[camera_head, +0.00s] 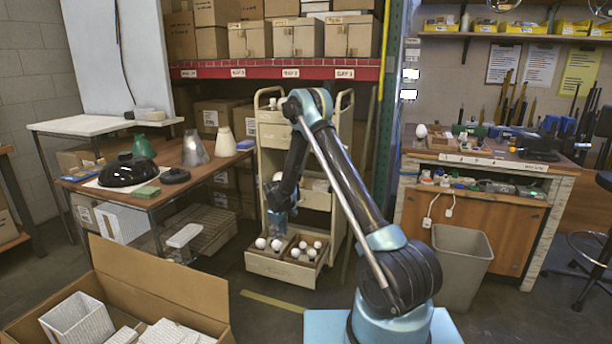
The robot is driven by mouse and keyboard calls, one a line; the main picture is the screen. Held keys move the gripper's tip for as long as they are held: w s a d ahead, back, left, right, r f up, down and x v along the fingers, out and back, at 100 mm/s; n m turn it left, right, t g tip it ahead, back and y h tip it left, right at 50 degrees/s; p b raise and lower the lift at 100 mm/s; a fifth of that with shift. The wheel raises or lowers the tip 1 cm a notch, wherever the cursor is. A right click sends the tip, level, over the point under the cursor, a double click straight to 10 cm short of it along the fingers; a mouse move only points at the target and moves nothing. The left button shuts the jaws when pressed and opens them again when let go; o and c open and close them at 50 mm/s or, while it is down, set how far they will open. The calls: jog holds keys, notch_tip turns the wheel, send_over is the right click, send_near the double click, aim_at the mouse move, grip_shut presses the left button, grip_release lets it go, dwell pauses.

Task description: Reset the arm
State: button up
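My arm rises from its base at the lower right, bends at a high elbow and hangs down in front of the beige drawer cart (272,135). My gripper (277,222) is at the lower end, pointing down just above the cart's open bottom drawer (270,267). White bulbs (304,252) sit in the divided boxes of that drawer. The fingers are small and blurred against the cart, so I cannot tell whether they are open or hold anything. A pale round thing (277,176) shows beside my wrist.
A brown table (205,170) at left bears a black dome shade (127,170), a green shade (143,147) and other cone shades. An open cardboard box (165,285) stands front left. A grey bin (460,265) and workbench (480,215) are at right.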

jog(key=s+d+r+m, duration=0.1)
jog(key=s+d+r, duration=0.3)
jog(key=r, duration=0.5)
jog(key=s+d+r+m, duration=0.1)
jog(key=d+r+m, duration=0.1)
jog(key=d+r, duration=0.6)
jog(key=s+d+r+m, duration=0.2)
jog(key=s+d+r, duration=0.6)
jog(key=s+r, duration=0.45)
jog(key=s+d+r+m, duration=0.2)
jog(key=s+d+r, duration=0.15)
jog(key=s, duration=0.55)
jog(key=s+d+r+m, duration=0.2)
jog(key=s+d, duration=0.3)
jog(key=s, duration=0.3)
jog(key=s+d+f+m, duration=0.1)
jog(key=s+d+f, duration=0.1)
jog(key=s, duration=0.5)
jog(key=s+d+f+m, duration=0.1)
jog(key=s+f, duration=0.3)
jog(key=s, duration=0.4)
jog(key=shift+s+d+f+m+y, duration=0.2)
jog(key=shift+d+f+m+y, duration=0.15)
jog(key=shift+m, duration=0.25)
